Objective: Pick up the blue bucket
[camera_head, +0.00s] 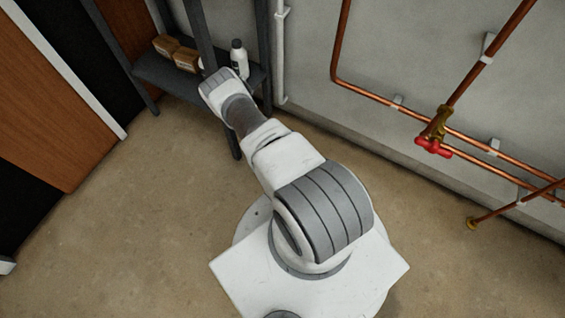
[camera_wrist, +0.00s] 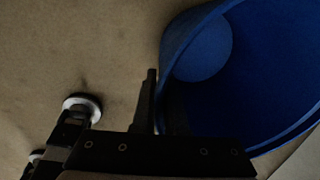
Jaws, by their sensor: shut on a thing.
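The blue bucket (camera_wrist: 205,45) fills the right of the wrist view, seen into its open mouth and cut off by the picture edge. My gripper (camera_wrist: 158,85) is at the left side of its rim. One dark finger shows upright just outside the bucket wall. The other finger is not clearly visible against the dark blue. The gripper is shut on the bucket's wall. In the head view the bucket and gripper are not visible; my arm reaches toward the shelf and hides what is beyond it. Whether the bucket is clear of the floor I cannot tell.
A dark shelf unit (camera_head: 168,78) stands at the back, bearing brown boxes (camera_head: 186,59) and a white bottle with a dark cap (camera_head: 239,60). Copper pipes with a red-handled valve (camera_head: 434,147) run along the right wall. An orange-brown door panel (camera_head: 50,120) is at left. The left floor is clear.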

